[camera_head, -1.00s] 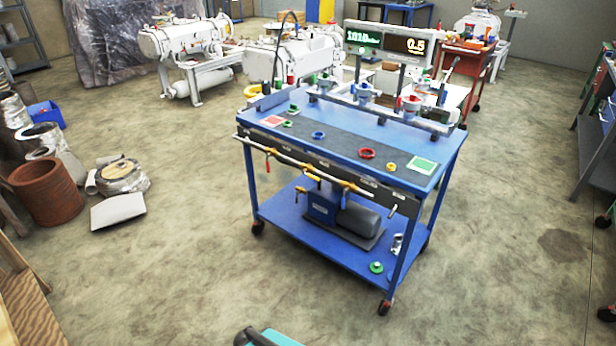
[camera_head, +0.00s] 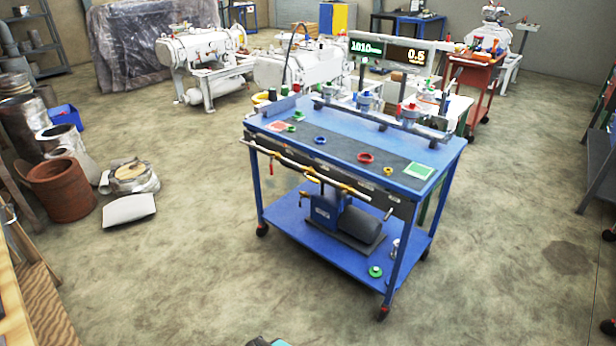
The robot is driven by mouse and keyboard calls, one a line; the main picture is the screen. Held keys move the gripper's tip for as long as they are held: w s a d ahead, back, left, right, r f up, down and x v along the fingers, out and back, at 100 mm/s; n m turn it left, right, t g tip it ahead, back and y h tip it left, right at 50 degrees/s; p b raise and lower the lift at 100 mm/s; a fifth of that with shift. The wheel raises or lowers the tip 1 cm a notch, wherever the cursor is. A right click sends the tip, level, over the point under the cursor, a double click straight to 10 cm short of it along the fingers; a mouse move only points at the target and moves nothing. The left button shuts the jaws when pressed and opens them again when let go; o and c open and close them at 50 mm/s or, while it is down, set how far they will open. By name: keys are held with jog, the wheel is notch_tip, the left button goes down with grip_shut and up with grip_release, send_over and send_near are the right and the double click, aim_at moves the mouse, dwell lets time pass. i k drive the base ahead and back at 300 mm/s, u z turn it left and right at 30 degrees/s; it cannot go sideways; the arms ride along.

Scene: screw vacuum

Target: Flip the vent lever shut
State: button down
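A blue wheeled cart (camera_head: 430,150) stands right of centre with a pipe (camera_head: 292,164) along its front edge. Small yellow and red levers sit on this pipe; one red handle (camera_head: 269,169) hangs down at its left. I cannot tell which lever is the vent lever, or whether it is open or shut. A display (camera_head: 390,50) behind the cart top reads about 1010 on the left and 0.5 on the right. My gripper is not in view. Only a dark and teal piece, probably of my own arm, shows at the bottom edge, well apart from the cart.
Rust-coloured and metal drums (camera_head: 62,190) stand at left. A wooden edge (camera_head: 32,290) is at lower left. Floor before the cart is clear.

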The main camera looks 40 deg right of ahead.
aim_at(318, 182)
jog(key=z, duration=0.15)
jog(key=i, duration=0.95)
jog(key=u, duration=0.1)
